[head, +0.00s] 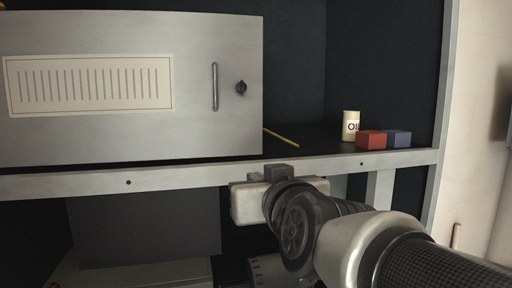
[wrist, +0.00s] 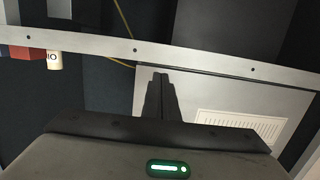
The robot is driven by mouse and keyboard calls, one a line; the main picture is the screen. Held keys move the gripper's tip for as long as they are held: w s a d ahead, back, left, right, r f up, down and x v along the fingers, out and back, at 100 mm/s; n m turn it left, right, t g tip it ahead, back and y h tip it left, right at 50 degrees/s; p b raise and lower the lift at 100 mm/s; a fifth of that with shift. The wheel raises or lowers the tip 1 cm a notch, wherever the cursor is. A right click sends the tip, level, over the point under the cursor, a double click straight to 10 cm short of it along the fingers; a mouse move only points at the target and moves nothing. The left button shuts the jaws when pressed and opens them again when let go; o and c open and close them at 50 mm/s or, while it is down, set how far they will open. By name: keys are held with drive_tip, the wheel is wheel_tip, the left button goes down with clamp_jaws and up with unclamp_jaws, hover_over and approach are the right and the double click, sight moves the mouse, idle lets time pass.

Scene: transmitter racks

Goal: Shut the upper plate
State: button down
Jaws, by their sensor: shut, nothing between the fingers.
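The upper plate (head: 195,130) is a flat grey panel with a pale slotted label, a vertical bar handle and a dark round knob near its right edge. It covers the left part of the upper bay; the bay is open to its right. The plate also shows, turned over, in the wrist view (wrist: 180,107). My gripper (head: 278,170) is shut and empty, low in front of the shelf rail, just right of the plate's lower right corner. In the wrist view its closed fingers (wrist: 160,80) overlap the plate near its free edge. I cannot tell whether they touch it.
A pale can (head: 351,126), a red block (head: 371,140) and a blue block (head: 398,139) stand on the shelf at right. The grey rail (head: 70,182) runs below. A darker grey panel (head: 145,230) is underneath.

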sight(235, 144)
drive_tip(key=shift+t, duration=0.8)
drive_tip(key=w+a+r+p, duration=0.1)
drive_tip(key=w, duration=0.3)
drive_tip(key=w+a+r, duration=0.1)
drive_tip(key=w+a, duration=0.1)
drive_tip(key=w, duration=0.2)
drive_tip(key=w+a+r+p, duration=0.1)
drive_tip(key=w, duration=0.4)
drive_tip(key=shift+w+a+r+p, duration=0.1)
drive_tip(key=shift+a+r+p, duration=0.1)
drive_tip(key=shift+p, duration=0.1)
drive_tip(key=shift+w+a, duration=0.1)
drive_tip(key=shift+w, duration=0.35)
